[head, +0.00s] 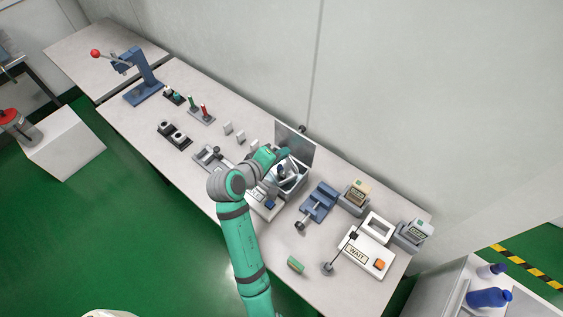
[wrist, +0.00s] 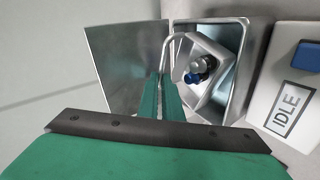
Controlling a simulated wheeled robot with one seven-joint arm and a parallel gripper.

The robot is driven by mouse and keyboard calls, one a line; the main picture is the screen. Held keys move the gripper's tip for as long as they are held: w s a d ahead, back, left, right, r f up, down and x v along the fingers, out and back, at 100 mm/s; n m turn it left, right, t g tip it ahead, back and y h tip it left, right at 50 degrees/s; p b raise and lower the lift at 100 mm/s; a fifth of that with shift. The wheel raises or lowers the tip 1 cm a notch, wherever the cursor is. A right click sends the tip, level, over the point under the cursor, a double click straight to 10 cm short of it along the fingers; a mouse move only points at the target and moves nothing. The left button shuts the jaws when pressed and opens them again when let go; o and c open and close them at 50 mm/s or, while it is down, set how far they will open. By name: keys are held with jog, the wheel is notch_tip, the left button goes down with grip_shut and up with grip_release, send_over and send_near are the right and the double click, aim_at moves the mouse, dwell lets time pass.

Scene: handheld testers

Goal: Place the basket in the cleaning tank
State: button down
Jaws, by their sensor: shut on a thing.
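My gripper (wrist: 163,88) is shut on the thin bent handle of the small grey metal basket (wrist: 216,92). The basket is turned askew to the cleaning tank and holds a blue and grey part (wrist: 198,70). The open rectangular metal tank (wrist: 243,75) surrounds the basket in the wrist view; I cannot tell how deep the basket sits or whether it touches the floor. The tank's lid (wrist: 128,62) stands open beside the opening. In the head view the tank (head: 297,184) is on the long table, with my gripper (head: 283,163) over it, partly hiding the basket.
A panel reading IDLE (wrist: 290,112) with a blue button adjoins the tank. A blue vise (head: 318,203) stands to its right, then a WAIT panel (head: 358,252) with an orange button. Several small testers and parts stand to the left. A green block (head: 295,265) lies near the front edge.

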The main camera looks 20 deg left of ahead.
aim_at(281, 163)
jog(key=shift+f, duration=2.35)
jog(key=c, duration=1.9)
grip_release()
jog(key=shift+f, duration=0.1)
jog(key=shift+c, duration=0.2)
jog(key=v, duration=1.2)
